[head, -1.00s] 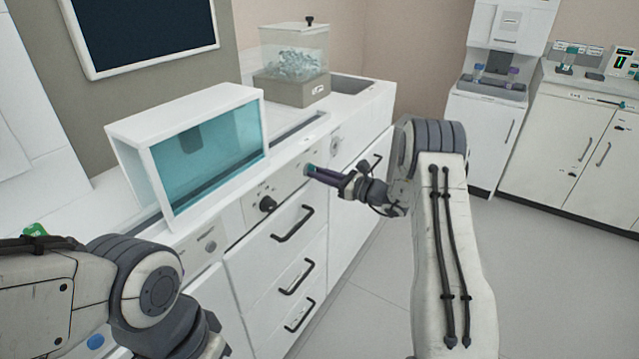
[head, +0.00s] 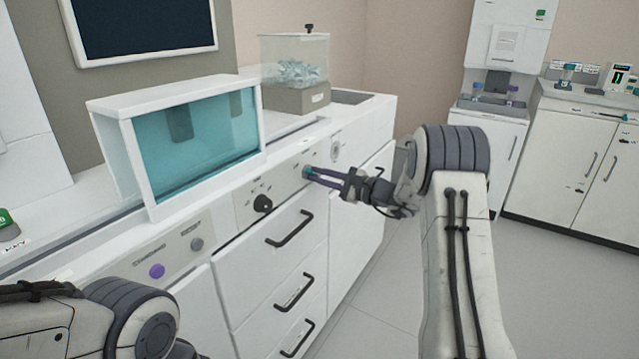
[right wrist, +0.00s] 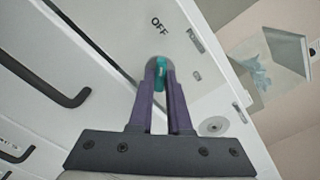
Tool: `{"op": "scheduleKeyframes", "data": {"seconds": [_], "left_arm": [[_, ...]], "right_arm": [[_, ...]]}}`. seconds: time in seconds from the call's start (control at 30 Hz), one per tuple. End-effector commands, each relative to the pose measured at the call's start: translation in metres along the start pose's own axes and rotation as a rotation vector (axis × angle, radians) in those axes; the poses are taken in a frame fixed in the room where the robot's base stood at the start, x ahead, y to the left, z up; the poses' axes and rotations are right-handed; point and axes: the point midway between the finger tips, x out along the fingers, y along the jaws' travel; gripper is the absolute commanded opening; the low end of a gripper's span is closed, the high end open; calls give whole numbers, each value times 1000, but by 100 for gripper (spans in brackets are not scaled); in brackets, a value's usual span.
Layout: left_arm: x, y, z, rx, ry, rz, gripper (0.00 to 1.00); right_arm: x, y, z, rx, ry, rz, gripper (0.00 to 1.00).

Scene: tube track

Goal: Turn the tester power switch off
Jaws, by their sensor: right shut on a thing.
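The tester power switch is a small teal lever (right wrist: 159,76) on the white front panel of the counter. In the right wrist view it is between the purple fingertips of my right gripper (right wrist: 160,68), which is shut on it. The word OFF (right wrist: 159,25) is printed on the panel beyond the lever. In the head view my right gripper (head: 312,173) reaches the panel from the right, and the fingers partly hide the switch. The lever's exact setting is hard to tell. My left arm shows at the lower left, but its gripper is out of view.
A black knob (head: 263,203), a grey button (head: 196,244) and a purple button (head: 157,271) are on the panel to the left. Drawer handles (head: 290,229) stick out below. A teal-glazed box (head: 195,135) and a clear bin (head: 296,72) stand on the counter. The floor at right is clear.

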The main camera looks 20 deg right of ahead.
Motion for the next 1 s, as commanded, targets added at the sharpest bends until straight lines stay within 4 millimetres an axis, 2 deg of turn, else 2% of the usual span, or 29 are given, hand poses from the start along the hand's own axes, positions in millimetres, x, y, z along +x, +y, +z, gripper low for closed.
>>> {"op": "scheduleKeyframes", "data": {"seconds": [0.5, 0.53, 0.6, 0.9, 1.0], "left_arm": [[3, 0, 0, 0, 0, 0, 0], [3, 0, 0, 0, 0, 0, 0], [3, 0, 0, 0, 0, 0, 0], [3, 0, 0, 0, 0, 0, 0], [2, 0, 0, 0, 0, 0, 0]], "right_arm": [[0, -1, -1, -20, 3, -1, 0], [0, -1, -1, -20, 3, -1, 24], [0, -1, -1, -20, 3, -1, 46], [0, 0, 0, -18, 1, 0, 46], [-7, -1, 0, -18, 2, -2, 46]]}}
